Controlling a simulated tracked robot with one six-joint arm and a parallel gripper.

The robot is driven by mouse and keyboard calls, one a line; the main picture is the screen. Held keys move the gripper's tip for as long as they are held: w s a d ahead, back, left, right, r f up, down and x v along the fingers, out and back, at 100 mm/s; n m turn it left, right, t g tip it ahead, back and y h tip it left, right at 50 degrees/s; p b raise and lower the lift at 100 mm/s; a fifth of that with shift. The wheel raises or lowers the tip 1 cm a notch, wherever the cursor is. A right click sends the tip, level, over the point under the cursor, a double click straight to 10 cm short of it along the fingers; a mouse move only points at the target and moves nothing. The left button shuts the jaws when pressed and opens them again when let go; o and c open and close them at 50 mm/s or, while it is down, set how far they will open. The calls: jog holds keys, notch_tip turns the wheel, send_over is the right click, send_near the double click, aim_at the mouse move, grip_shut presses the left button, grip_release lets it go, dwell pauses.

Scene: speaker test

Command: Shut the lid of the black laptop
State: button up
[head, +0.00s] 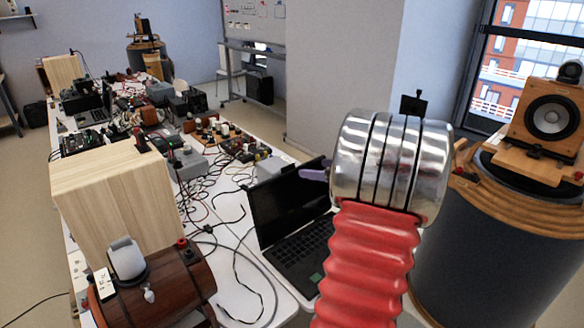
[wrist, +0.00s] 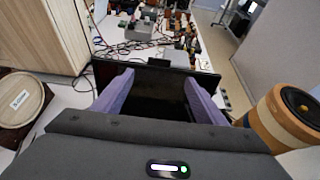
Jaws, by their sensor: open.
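The black laptop (head: 292,212) stands open on the white table in the head view, its screen raised and its keyboard (head: 303,254) facing up. My arm hides its right part. In the wrist view the dark laptop screen (wrist: 160,92) shows between my two purple fingers. My gripper (wrist: 150,82) is open, with the fingers spread apart and nothing held. In the head view only a purple finger of my gripper (head: 314,174) shows, beside the upper right of the screen. I cannot tell whether the fingers touch the lid.
A wooden box (head: 112,195) and a brown barrel-shaped speaker (head: 160,290) stand left of the laptop. Cables (head: 236,262) lie loosely between them. Electronics (head: 240,147) crowd the table behind. A large round cabinet with a speaker (head: 548,118) stands at the right.

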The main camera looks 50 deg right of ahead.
aim_at(288, 166)
jog(key=shift+w, duration=0.1)
jog(key=x, duration=1.3)
jog(key=shift+w+f, duration=0.1)
jog(key=shift+w, duration=0.25)
jog(key=shift+c, duration=0.2)
